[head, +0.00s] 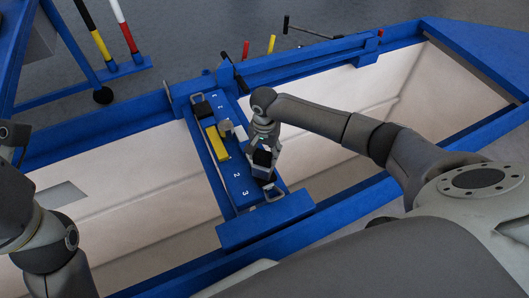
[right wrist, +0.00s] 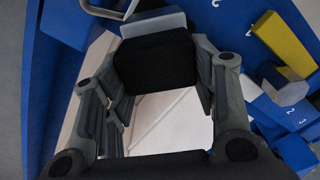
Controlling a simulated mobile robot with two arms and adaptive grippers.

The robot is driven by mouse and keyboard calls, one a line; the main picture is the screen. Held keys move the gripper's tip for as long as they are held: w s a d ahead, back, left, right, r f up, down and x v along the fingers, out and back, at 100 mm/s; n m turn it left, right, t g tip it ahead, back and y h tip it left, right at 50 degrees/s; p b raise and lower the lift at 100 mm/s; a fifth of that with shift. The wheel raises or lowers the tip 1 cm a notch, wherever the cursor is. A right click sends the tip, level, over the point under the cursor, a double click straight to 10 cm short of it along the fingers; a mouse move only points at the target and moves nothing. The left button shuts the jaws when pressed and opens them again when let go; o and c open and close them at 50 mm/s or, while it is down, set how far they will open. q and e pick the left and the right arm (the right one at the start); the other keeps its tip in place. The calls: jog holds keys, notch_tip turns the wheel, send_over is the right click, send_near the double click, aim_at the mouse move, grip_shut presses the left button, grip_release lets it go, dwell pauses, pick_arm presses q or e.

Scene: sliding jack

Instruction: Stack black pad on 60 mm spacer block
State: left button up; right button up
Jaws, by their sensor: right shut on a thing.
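My right gripper (head: 262,155) is over the near end of the blue crossbeam, shut on a black pad (head: 262,159). In the right wrist view the black pad (right wrist: 155,62) sits between the two fingers. A light grey block (right wrist: 153,23) shows right beyond the pad's edge there; it may be the 60 mm spacer block. I cannot tell whether the pad touches it or is above it. In the head view the gripper and pad largely hide that spot. My left arm shows at the left edge, but its gripper is out of view.
A yellow block (head: 217,143) and a grey hexagonal piece (head: 226,128) are on the blue crossbeam (head: 238,182). Grey handles (head: 275,192) stand at the beam's ends. White-walled pit openings lie on both sides.

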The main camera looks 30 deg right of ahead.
jog(key=o, duration=1.1)
jog(key=shift+f, duration=0.1)
jog(key=shift+c, duration=0.2)
